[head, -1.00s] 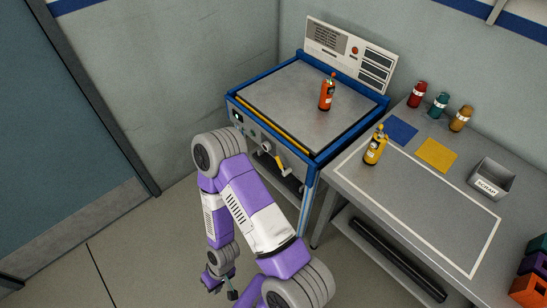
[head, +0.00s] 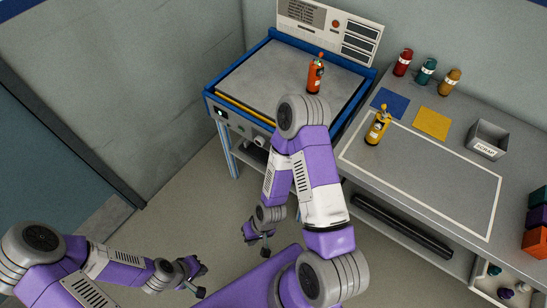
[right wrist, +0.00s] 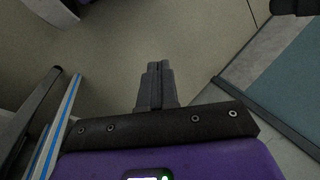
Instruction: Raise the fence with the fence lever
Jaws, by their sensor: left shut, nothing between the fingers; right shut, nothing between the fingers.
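The blue-framed table (head: 213,97) stands at the back, with a yellow bar (head: 240,118) along its front edge, apparently the fence and lying low. On its front panel a pale lever mount (head: 262,141) shows beside my right arm. The yellow lever handle is hidden behind that arm. My right gripper (head: 265,250) hangs low over the floor, in front of and below the table, apart from it. In the right wrist view its fingers (right wrist: 158,66) are together and empty. My left gripper (head: 199,290) is shut and empty, low at the lower left.
An orange bottle (head: 315,75) stands on the blue-framed table. The grey bench (head: 430,190) at right holds a yellow bottle (head: 377,127), several other bottles and a scrap bin (head: 488,140). A blue post (right wrist: 56,125) is close at left in the right wrist view. Floor is clear at left.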

